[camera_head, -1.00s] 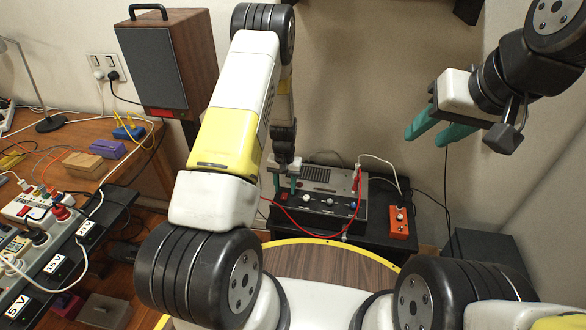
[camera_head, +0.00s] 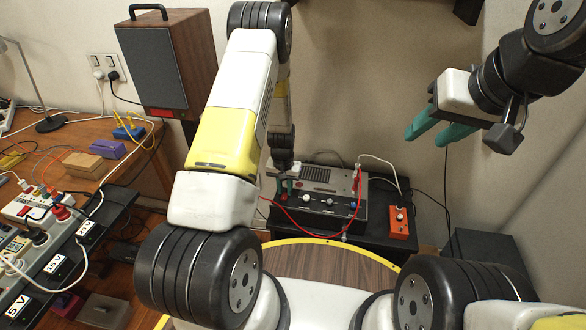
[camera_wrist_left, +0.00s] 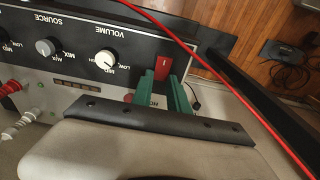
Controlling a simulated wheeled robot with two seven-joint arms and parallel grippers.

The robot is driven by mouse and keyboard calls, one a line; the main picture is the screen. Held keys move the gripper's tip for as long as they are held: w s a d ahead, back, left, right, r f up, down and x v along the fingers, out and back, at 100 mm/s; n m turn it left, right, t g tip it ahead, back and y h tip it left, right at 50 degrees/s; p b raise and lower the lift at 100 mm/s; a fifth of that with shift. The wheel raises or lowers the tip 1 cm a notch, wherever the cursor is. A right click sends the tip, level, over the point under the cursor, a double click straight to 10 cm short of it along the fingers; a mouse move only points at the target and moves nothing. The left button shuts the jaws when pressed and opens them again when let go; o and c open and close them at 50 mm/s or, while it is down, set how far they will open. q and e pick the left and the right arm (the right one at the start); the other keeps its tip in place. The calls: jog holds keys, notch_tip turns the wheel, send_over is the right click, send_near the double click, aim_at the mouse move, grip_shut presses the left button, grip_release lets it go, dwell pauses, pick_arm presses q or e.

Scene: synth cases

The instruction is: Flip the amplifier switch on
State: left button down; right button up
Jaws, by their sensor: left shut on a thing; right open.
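The amplifier (camera_head: 335,205) is a grey and black box on a dark stand. Its knobs and red rocker switch (camera_wrist_left: 163,68) show in the left wrist view, where the panel appears upside down. My left gripper (camera_wrist_left: 163,82) has its green fingertips on either side of the red switch, shut on it. In the head view the left gripper (camera_head: 287,186) is at the amplifier's left end, partly hiding the switch. My right gripper (camera_head: 430,130) is open and empty, up at the right, away from the amplifier.
A large speaker (camera_head: 168,60) stands at the left. A round wooden table (camera_head: 325,262) is in front. Power strips and wires crowd the left bench.

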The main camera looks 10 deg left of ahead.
aim_at(283, 198)
pick_arm(q)
jog(key=shift+s+t, duration=0.3)
jog(key=shift+t, duration=0.6)
jog(key=c, duration=1.3)
grip_release()
jog(key=shift+r, duration=0.1)
jog(key=v, duration=0.7)
jog(key=shift+s+r, duration=0.1)
jog(key=shift+r, duration=0.25)
